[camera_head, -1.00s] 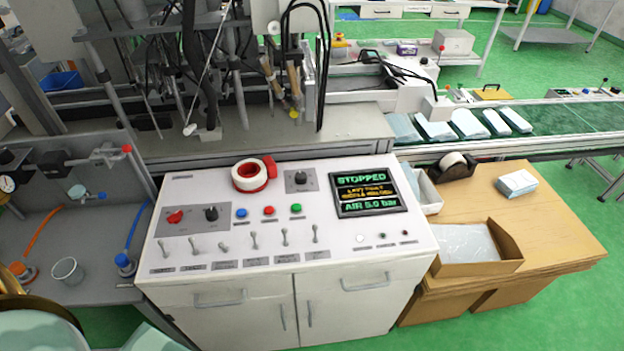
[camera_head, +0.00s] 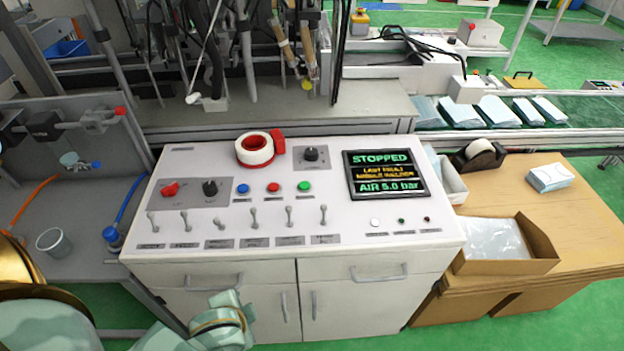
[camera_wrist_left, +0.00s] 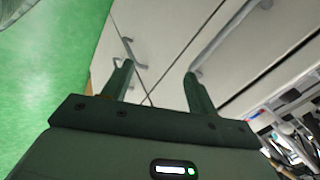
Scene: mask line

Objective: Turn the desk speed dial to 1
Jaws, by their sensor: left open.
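The white control desk (camera_head: 330,225) fills the middle of the head view. A black round dial (camera_head: 210,187) sits beside a red knob (camera_head: 170,189) on a grey plate at the left of its top. Another black dial (camera_head: 311,154) sits on its own grey plate further back. The labels are too small to tell which is the speed dial. My left arm reaches in at the lower left, below the desk top. My left gripper (camera_wrist_left: 158,70) shows in the left wrist view, open and empty, with cabinet doors and handles beyond its fingers. My right gripper is out of view.
Blue, red and green buttons and several upright toggle switches (camera_head: 254,218) stand in front. The screen (camera_head: 386,175) reads STOPPED. A cup (camera_head: 54,242) stands on the left bench.

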